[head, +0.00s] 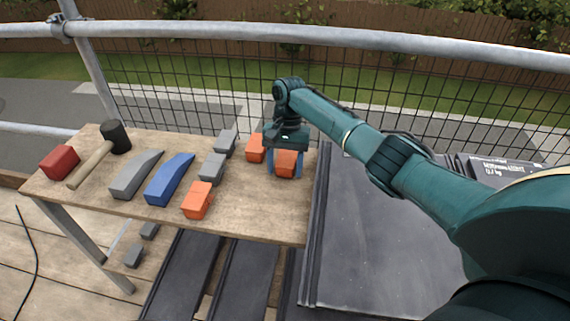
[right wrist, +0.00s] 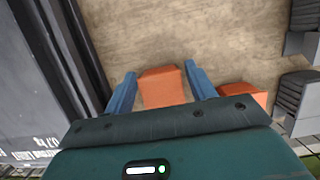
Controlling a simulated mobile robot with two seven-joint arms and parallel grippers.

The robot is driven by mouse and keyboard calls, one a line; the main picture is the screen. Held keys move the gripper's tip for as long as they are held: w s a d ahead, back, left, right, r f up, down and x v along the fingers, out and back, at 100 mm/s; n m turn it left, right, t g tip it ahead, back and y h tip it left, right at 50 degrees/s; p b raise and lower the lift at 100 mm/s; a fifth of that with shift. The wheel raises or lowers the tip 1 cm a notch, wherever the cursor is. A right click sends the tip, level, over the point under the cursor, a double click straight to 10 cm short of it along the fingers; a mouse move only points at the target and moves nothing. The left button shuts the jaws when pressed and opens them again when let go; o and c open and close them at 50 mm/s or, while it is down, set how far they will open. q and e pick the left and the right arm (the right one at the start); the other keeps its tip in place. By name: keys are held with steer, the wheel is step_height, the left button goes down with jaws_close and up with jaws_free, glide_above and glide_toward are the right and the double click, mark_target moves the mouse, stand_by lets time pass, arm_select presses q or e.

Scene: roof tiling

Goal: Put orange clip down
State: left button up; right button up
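An orange clip (head: 286,164) is between the blue fingers of my right gripper (head: 285,162), low over the right end of the wooden table. In the right wrist view the same clip (right wrist: 162,87) sits between the fingertips of my right gripper (right wrist: 160,80), with narrow gaps at its sides, so the gripper looks open around it. The clip seems to rest on the tabletop. A second orange clip (head: 255,148) stands just left of it, and a third (head: 197,201) lies near the front edge. My left gripper is out of view.
The wooden table (head: 245,212) also holds grey clips (head: 212,167), a blue wedge-shaped tool (head: 169,180), a grey one (head: 136,175), a mallet (head: 114,138) and a red block (head: 59,162). Dark roof tiles (head: 385,230) adjoin its right side. A rail (head: 230,32) and mesh run behind.

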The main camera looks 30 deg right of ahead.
mark_target(287, 157)
steer(key=shift+o, duration=0.9)
steer(key=v, duration=1.2)
steer(key=shift+p, duration=0.35)
